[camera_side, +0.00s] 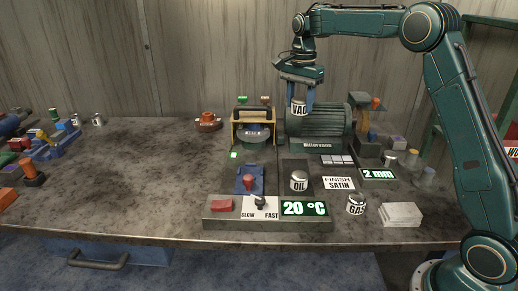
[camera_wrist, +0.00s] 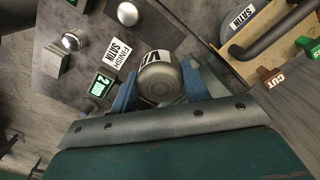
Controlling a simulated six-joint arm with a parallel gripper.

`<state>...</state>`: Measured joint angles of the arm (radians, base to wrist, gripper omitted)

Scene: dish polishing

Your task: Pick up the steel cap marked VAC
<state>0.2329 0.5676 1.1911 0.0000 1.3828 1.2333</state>
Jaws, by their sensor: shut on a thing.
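The steel cap marked VAC (camera_side: 299,107) is held between the blue fingers of my gripper (camera_side: 298,98), up in front of the green motor housing. My gripper is shut on it. In the wrist view the cap (camera_wrist: 159,80) sits between the two blue fingers (camera_wrist: 157,88), with part of its label showing. In the side view a steel cap marked OIL (camera_side: 299,181) stands on the dark panel below, and a cap marked GAS (camera_side: 356,204) stands to its right.
The polishing machine (camera_side: 317,129) stands behind the panel. A control box (camera_side: 222,206) with a red button, a slow-fast knob and a 20 °C display is at the front. A white block (camera_side: 401,214) lies at right. The table's left middle (camera_side: 130,175) is clear.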

